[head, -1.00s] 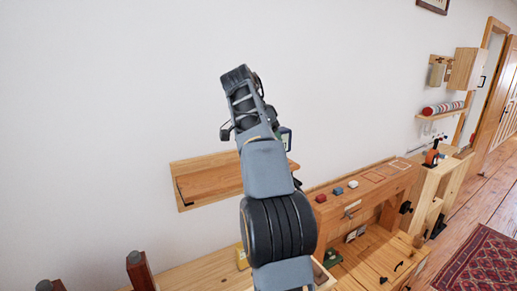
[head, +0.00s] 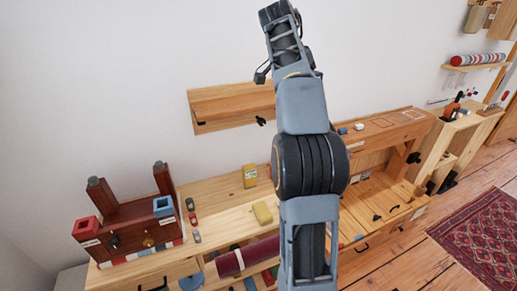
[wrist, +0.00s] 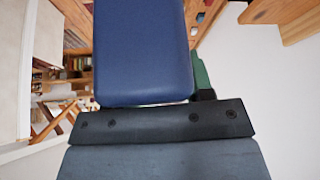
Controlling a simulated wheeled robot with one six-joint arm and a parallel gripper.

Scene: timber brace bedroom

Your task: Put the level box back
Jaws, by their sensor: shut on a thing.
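In the wrist view a dark blue box (wrist: 145,50) fills the upper middle, close to the camera. It looks like the level box, but no label shows. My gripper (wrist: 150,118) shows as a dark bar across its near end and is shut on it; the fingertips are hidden. A green part (wrist: 201,75) shows just right of the blue box; I cannot tell whether it belongs to it. In the head view my raised arm hides the gripper and the box. A wooden wall shelf (head: 225,105) left of the arm looks empty.
A long wooden bench (head: 215,215) runs along the wall. On it stand a red-brown post stand (head: 130,215), a yellow box (head: 249,175) and a yellow block (head: 262,213). A dark red roll (head: 245,257) lies at its front. Another bench (head: 400,130) and a rug (head: 490,235) are right.

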